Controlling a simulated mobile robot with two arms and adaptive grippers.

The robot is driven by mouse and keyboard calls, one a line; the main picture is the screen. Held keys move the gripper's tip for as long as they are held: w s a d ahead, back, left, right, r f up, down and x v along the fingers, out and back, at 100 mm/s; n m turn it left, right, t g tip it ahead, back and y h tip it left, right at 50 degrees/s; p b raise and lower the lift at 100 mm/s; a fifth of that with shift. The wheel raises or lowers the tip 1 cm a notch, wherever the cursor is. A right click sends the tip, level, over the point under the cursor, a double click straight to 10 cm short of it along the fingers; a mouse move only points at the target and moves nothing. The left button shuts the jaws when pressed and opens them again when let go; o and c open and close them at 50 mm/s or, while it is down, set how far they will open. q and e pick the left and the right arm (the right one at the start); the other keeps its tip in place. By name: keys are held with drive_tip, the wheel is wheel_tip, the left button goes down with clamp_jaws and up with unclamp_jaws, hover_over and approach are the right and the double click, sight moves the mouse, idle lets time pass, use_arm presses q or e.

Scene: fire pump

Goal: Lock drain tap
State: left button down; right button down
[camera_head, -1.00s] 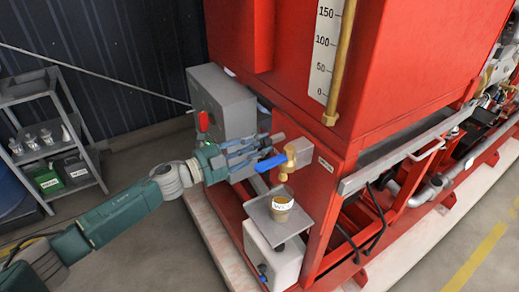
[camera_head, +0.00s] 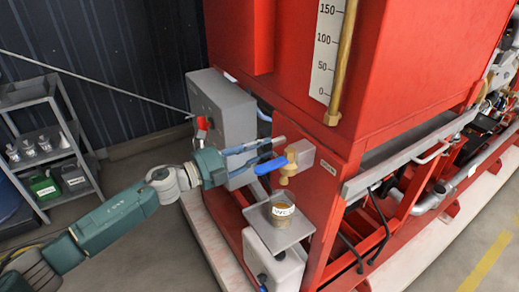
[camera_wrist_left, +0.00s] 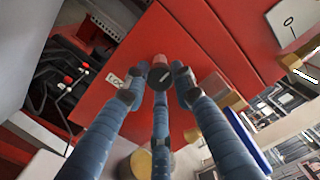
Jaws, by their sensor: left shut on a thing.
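The drain tap (camera_head: 289,166) is brass with a blue lever (camera_head: 270,165) that points left in the head view. It sits on the front of the red frame. The tap's lever also shows in the left wrist view (camera_wrist_left: 248,142), right of the fingers. My left gripper (camera_wrist_left: 159,82) has its blue fingers drawn together around a small red and dark thing (camera_wrist_left: 160,64), possibly a padlock. The fingers partly hide it. In the head view the left gripper (camera_head: 272,148) is just left of the tap, with its fingertips close to it. My right gripper is not in view.
A cup with a white label (camera_head: 281,211) stands on a small metal tray (camera_head: 294,231) below the tap. A grey cabinet (camera_head: 228,108) with a red switch is behind the left gripper. A shelf (camera_head: 38,134) with containers stands at the left. The red tank (camera_head: 285,85) rises above.

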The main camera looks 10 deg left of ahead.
use_arm(q)
drive_tip(key=shift+s+d+f, duration=0.15)
drive_tip(key=shift+d, duration=0.05)
drive_tip(key=c, duration=1.4)
unclamp_jaws()
drive_tip(key=shift+c, duration=0.2)
drive_tip(key=shift+s+a, duration=0.3)
drive_tip(key=shift+a, duration=0.15)
drive_tip(key=v, duration=1.1)
drive_tip(key=shift+d, duration=0.15)
